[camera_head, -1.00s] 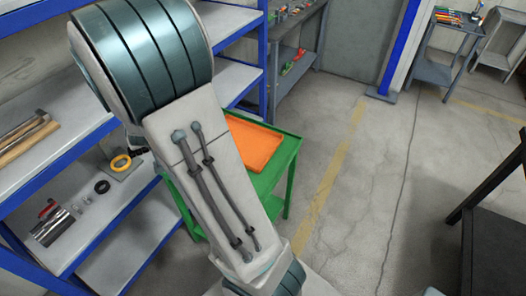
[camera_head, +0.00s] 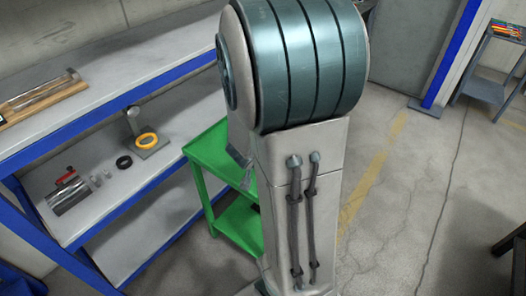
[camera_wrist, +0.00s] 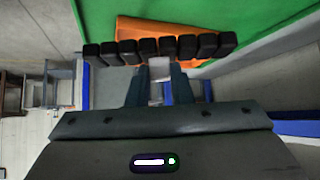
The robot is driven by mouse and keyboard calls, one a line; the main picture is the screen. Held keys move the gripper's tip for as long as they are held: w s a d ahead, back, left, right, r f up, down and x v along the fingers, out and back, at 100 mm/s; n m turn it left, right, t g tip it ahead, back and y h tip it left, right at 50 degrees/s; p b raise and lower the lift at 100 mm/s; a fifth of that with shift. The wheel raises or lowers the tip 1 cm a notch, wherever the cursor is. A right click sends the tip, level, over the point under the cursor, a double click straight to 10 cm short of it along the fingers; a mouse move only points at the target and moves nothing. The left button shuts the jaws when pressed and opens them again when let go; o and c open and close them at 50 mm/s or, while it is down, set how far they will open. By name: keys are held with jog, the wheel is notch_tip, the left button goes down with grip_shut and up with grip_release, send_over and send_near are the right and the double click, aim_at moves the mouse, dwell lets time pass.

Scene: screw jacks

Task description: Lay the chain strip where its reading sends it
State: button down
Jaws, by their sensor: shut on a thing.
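The chain strip (camera_wrist: 184,48) is a row of several black blocks across the upper middle of the wrist view. My gripper (camera_wrist: 160,72) is shut on it near its middle, and the blocks stick out to both sides of the fingers. Behind the strip, the wrist view shows an orange panel (camera_wrist: 135,27) on a green surface (camera_wrist: 250,22). I cannot tell the gap between strip and panel. In the head view the green cart (camera_head: 207,147) stands partly behind my arm, which hides the orange panel. My gripper and the strip are not clearly visible there.
A blue-edged shelf (camera_head: 115,205) at left holds a yellow ring (camera_head: 147,141) by a stand, a black ring (camera_head: 123,162) and a metal cylinder (camera_head: 68,197). A grey trolley (camera_head: 488,90) stands far right. Floor between is clear.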

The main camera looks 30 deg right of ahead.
jog(key=shift+w+f, duration=0.15)
jog(key=shift+f, duration=0.25)
jog(key=w+a+f, duration=0.1)
jog(key=w+f, duration=0.1)
jog(key=w, duration=0.1)
jog(key=w+a+f+b, duration=0.1)
jog(key=w+f, duration=0.1)
jog(key=w, duration=0.2)
jog(key=w+a+f+b, duration=0.1)
jog(key=w+f, duration=0.1)
jog(key=w, duration=0.1)
jog(key=shift+w+a+f, duration=0.2)
jog(key=shift+a, duration=0.05)
jog(key=shift+f+b, duration=1.2)
jog(key=shift+f, duration=0.75)
jog(key=shift+f, duration=0.25)
jog(key=c, duration=1.3)
grip_release()
jog(key=shift+c, duration=0.2)
jog(key=shift+o, duration=0.2)
jog(key=shift+r, duration=0.15)
